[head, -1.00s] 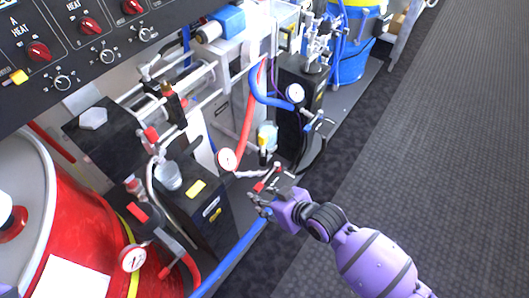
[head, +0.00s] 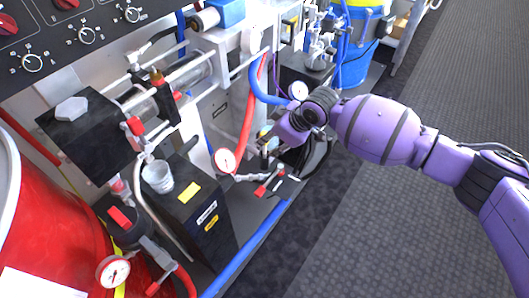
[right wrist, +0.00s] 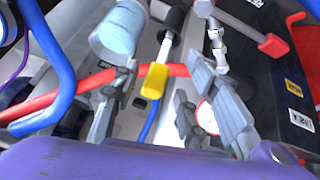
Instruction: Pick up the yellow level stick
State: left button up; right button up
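The yellow level stick (right wrist: 154,81) shows in the right wrist view as a yellow end on a pale shaft, with a black piece behind it. My right gripper (right wrist: 160,88) is open, with grey fingers on both sides of the yellow end. I cannot tell whether any finger touches it. In the head view my right gripper (head: 271,150) is beside the dark pump unit, and my purple hand and wrist hide most of the stick there. My left gripper is not in view.
A translucent cup (right wrist: 118,32) is close to the stick. A red hose (right wrist: 70,94) and a blue hose (right wrist: 45,75) run nearby. A round gauge (head: 225,161) and red-handled valves (head: 270,186) are close to my right gripper. The dark floor (head: 350,225) at right is clear.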

aim_at(265, 151)
jog(key=b+x, duration=0.1)
jog(key=x, duration=0.4)
jog(key=shift+w+a, duration=0.2)
jog(key=shift+w, duration=0.1)
jog(key=shift+c, duration=0.4)
